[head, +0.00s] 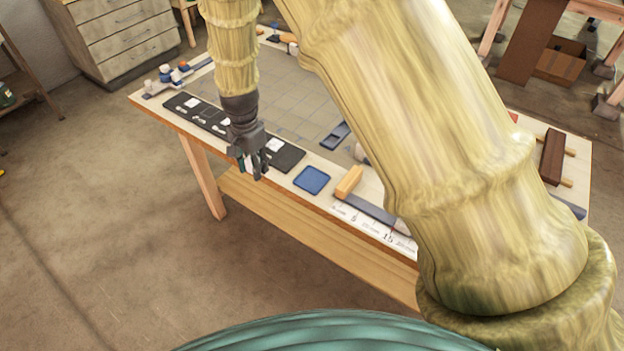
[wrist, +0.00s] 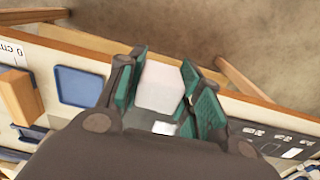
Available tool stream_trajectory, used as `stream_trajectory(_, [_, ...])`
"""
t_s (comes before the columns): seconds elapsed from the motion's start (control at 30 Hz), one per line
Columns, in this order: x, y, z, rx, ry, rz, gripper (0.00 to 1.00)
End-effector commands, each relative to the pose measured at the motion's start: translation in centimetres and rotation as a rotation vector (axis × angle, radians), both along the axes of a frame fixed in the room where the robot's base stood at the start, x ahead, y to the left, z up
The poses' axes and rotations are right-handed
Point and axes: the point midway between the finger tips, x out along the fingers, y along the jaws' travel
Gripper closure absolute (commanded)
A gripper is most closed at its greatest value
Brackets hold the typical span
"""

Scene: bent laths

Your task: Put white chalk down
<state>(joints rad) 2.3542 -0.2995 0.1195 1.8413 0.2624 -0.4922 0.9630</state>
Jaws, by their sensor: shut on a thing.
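My gripper (head: 255,168) hangs near the front edge of the workbench, by the right end of a long black tray (head: 290,158). It is shut on the white chalk, a pale block that shows between the green finger pads in the wrist view (wrist: 160,86). My gripper's fingers (wrist: 160,90) are on either side of the chalk. In the head view the chalk is mostly hidden by the fingers. The black tray has several sections with small white marks or cards; a white patch (wrist: 163,128) shows below the held chalk in the wrist view.
A blue square tray (head: 312,179) lies right of the black tray, then an orange wooden block (head: 348,182) and a strip with printed numbers (head: 375,224). A gridded grey mat (head: 290,95) covers the middle. A dark red block (head: 552,157) lies at right.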

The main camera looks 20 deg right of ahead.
Motion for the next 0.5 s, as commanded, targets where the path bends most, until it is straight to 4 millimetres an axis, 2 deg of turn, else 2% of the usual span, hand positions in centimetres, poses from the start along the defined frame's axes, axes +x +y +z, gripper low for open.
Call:
stream_trajectory(0.17, [-0.4, -2.0, 0.1, 0.003, 0.002, -0.018, 1.00])
stream_trajectory(0.5, [-1.9, -8.7, -0.5, 0.003, 0.002, -0.015, 1.00])
